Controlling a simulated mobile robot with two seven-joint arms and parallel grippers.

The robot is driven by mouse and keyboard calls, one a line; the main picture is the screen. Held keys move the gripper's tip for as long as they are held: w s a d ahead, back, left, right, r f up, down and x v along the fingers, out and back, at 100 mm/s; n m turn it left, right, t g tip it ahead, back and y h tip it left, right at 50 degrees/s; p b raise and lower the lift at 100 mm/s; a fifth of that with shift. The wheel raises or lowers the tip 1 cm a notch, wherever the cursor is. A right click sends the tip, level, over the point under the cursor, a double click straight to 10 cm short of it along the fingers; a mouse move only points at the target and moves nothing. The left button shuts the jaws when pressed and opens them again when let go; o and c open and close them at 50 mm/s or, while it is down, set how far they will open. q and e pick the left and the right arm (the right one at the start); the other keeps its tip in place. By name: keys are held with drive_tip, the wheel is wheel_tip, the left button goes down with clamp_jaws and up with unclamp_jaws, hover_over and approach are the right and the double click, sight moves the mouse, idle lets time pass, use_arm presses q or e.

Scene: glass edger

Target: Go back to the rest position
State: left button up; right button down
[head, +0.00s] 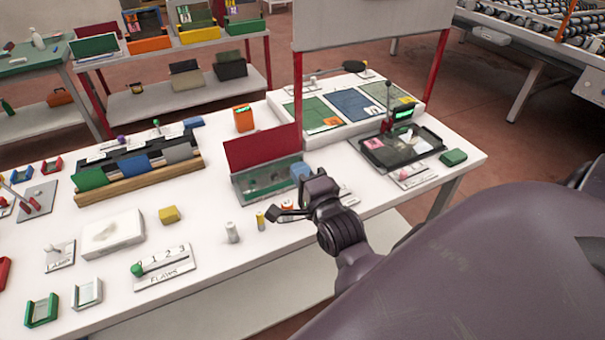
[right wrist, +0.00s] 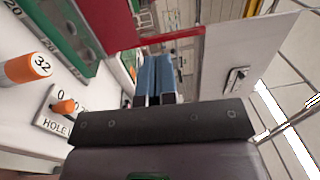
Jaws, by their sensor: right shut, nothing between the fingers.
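My right gripper (head: 300,172) is over the white table near the hinged case. Its blue fingers are shut with nothing between them. They also show in the right wrist view (right wrist: 155,62), pointing away from the camera. My right arm fills the lower right of the head view. My left gripper is not in view.
The green case with a raised dark red lid (head: 262,150) stands just behind my right gripper. A black tray (head: 430,155) lies to its right, and small cylinders (head: 232,233) stand to its left. In the right wrist view, an orange cylinder marked 32 (right wrist: 28,69) is at the left.

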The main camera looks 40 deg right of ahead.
drive_tip(key=shift+s+a+r, duration=0.1)
drive_tip(key=shift+s, duration=0.3)
drive_tip(key=s+a+f+n+g+y, duration=0.2)
drive_tip(key=s+f+n, duration=0.4)
drive_tip(key=f+n, duration=0.4)
drive_tip(key=s+a+f+n+g+y, duration=0.2)
drive_tip(key=s+f+n+g, duration=0.3)
drive_tip(key=f+n, duration=0.6)
drive_tip(key=shift+s+a+f+n, duration=0.35)
drive_tip(key=shift+s+a, duration=0.35)
drive_tip(key=shift+s, duration=0.3)
